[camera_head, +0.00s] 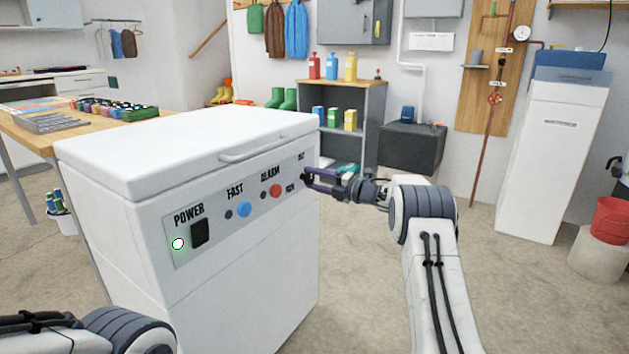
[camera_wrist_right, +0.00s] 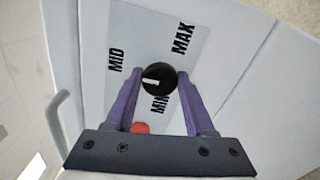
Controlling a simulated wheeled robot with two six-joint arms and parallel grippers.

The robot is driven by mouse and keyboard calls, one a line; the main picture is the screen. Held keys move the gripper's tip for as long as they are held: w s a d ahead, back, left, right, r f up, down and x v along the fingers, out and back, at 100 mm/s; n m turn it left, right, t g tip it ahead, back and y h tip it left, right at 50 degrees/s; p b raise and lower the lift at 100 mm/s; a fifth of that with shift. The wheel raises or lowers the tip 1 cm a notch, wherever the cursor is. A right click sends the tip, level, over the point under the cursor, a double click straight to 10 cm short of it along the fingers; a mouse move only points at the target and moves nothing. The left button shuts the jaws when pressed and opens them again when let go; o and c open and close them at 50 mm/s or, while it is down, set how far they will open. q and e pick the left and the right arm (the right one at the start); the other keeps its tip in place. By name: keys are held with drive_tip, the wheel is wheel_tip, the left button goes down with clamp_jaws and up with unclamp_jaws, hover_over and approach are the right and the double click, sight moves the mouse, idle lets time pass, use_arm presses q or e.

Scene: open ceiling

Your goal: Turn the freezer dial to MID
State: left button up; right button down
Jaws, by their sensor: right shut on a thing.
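The white freezer (camera_head: 120,205) stands at the left in the head view, its lid closed. Its control panel carries a black dial (camera_wrist_right: 159,80) with a white pointer mark. In the right wrist view, the labels MID, MAX and MIN surround the dial. The mark points left in that picture, a little below the MID label. My right gripper (camera_head: 309,178) is at the right end of the panel. In the right wrist view its purple fingers (camera_wrist_right: 160,76) are shut on the dial, one on each side. My left gripper is out of view.
The panel also has a black POWER switch (camera_head: 200,233), a blue FAST button (camera_head: 244,209) and a red ALARM button (camera_head: 275,190). A grey shelf (camera_head: 346,88) with bottles stands behind the freezer. A wooden table (camera_head: 25,126) is behind left. Open floor lies to the right.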

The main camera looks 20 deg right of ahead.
drive_tip(key=shift+d, duration=0.2)
drive_tip(key=shift+c, duration=1.8)
unclamp_jaws()
drive_tip(key=shift+o, duration=0.4)
drive_tip(key=shift+a, duration=0.1)
drive_tip(key=p+v, duration=0.3)
drive_tip(key=v, duration=0.7)
drive_tip(key=shift+s, duration=0.2)
